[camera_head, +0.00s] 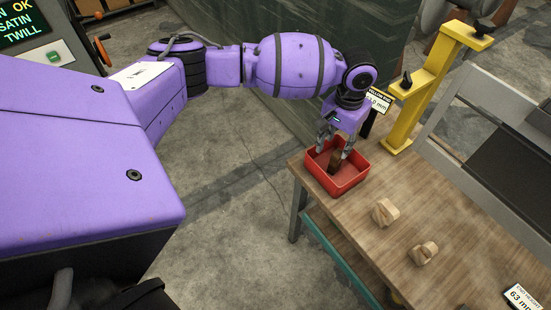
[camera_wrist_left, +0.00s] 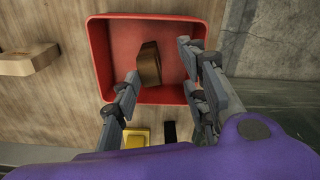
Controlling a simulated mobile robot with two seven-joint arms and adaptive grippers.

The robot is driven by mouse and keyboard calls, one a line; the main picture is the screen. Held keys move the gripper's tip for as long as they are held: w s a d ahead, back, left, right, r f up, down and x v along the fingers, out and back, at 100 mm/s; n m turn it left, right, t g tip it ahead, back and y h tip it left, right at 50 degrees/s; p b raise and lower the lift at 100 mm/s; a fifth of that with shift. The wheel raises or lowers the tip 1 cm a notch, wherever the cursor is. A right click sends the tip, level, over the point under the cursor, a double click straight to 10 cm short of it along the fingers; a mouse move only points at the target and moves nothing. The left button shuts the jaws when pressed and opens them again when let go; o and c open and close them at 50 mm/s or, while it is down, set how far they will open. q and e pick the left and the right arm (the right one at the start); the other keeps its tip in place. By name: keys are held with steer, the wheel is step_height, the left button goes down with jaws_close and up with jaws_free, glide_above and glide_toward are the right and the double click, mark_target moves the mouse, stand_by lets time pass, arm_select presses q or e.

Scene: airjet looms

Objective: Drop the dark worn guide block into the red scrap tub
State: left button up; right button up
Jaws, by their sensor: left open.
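The red scrap tub (camera_head: 350,181) sits on the near left corner of the wooden bench, and it fills the upper middle of the left wrist view (camera_wrist_left: 98,62). The dark brown worn guide block (camera_wrist_left: 150,66) lies inside the tub, tilted; it also shows in the head view (camera_head: 334,160), partly hidden by the fingers. My left gripper (camera_head: 335,146) reaches down over the tub. Its fingers (camera_wrist_left: 160,92) are open, with a gap between them and the block apart from both. My right gripper is not in view.
Two light wooden blocks (camera_head: 385,212) (camera_head: 424,252) lie on the bench (camera_head: 370,245) to the right of the tub. A yellow stand (camera_head: 415,105) and a small label sign (camera_head: 378,101) stand behind it. Another sign (camera_head: 522,297) is at the lower right.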

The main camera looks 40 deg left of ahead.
arm_select(q)
step_height(320, 180, up, 12)
stand_by(0.6)
stand_by(0.4)
